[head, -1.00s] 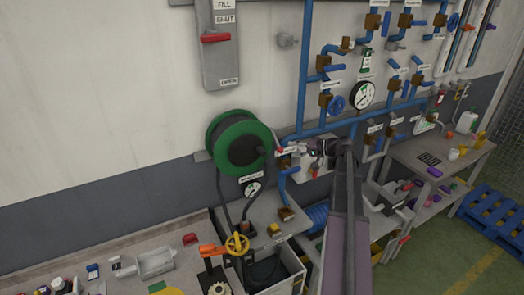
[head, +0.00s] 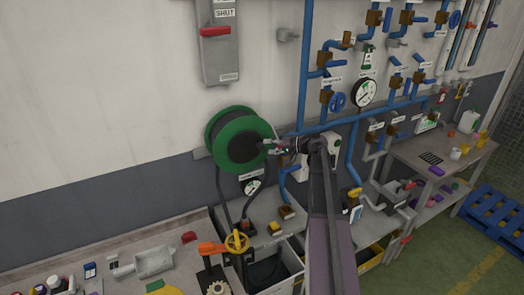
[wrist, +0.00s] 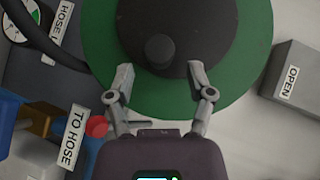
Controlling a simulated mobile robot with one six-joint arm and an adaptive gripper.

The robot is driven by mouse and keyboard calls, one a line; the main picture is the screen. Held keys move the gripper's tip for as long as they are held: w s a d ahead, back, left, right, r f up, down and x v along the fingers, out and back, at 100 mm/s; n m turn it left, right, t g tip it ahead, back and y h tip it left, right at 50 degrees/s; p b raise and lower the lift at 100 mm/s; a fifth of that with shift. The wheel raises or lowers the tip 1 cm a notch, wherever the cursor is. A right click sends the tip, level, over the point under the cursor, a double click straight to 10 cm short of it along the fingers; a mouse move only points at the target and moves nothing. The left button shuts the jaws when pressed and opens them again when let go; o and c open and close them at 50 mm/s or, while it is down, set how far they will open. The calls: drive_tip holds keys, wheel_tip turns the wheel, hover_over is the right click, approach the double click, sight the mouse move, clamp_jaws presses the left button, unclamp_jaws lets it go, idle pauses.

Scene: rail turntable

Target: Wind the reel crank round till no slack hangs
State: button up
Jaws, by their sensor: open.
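The hose reel (head: 262,126), with a green rim and black centre, is mounted on the wall left of the pipes. In the wrist view its green disc (wrist: 250,70) fills the upper middle. A dark round knob (wrist: 158,48), seemingly the crank handle, stands out from the black centre. My gripper (head: 270,146) is at the reel's right side. In the wrist view my gripper (wrist: 160,82) is open and empty, its fingertips spread just below the knob; contact cannot be told. Black hose (head: 221,190) hangs down from the reel to the bench.
A grey switch box with a red lever (head: 215,31) is on the wall above the reel. Blue pipes (head: 303,75) with valves rise to the right. The wall left of the reel is clear.

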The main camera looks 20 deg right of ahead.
sight(262, 147)
drive_tip(key=shift+b+x, duration=0.35)
drive_tip(key=shift+x, duration=1.4)
clamp_jaws()
